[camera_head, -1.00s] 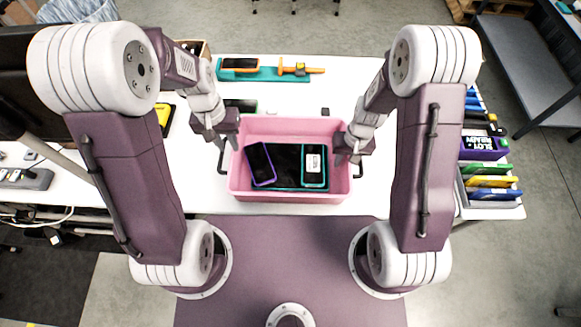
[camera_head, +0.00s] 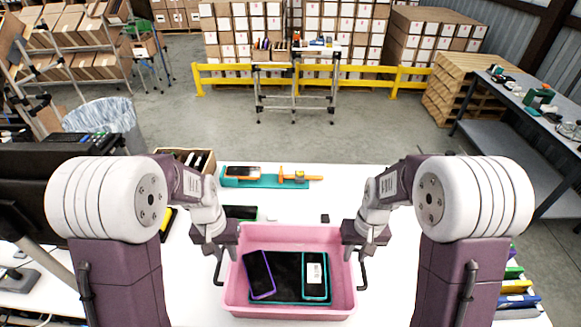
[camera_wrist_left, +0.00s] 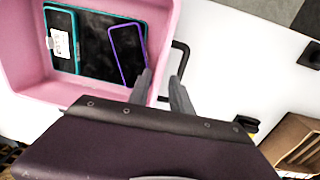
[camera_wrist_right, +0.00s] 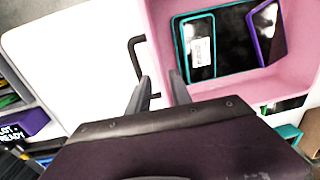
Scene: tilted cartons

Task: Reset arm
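My left gripper (camera_head: 225,254) is at the left wall of a pink bin (camera_head: 290,234) on the white table. In the left wrist view its two fingers (camera_wrist_left: 163,90) are apart, with the bin's wall and black handle near their tips. My right gripper (camera_head: 354,256) is at the bin's right wall. In the right wrist view its fingers (camera_wrist_right: 160,92) are also apart, near the other handle (camera_wrist_right: 137,65). I see no object clamped in either. Inside the bin lie a purple-edged phone (camera_head: 259,274), a teal-edged phone with a white label (camera_head: 315,270) and a dark tablet (camera_head: 287,272).
A teal tray (camera_head: 262,182) with an orange-edged phone and an orange tool is behind the bin. A cardboard box (camera_head: 192,161) stands at the back left. A monitor (camera_head: 50,190) is at the left; coloured slots (camera_head: 515,285) are at the right. Far shelves and a yellow rail (camera_head: 225,68) stand beyond.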

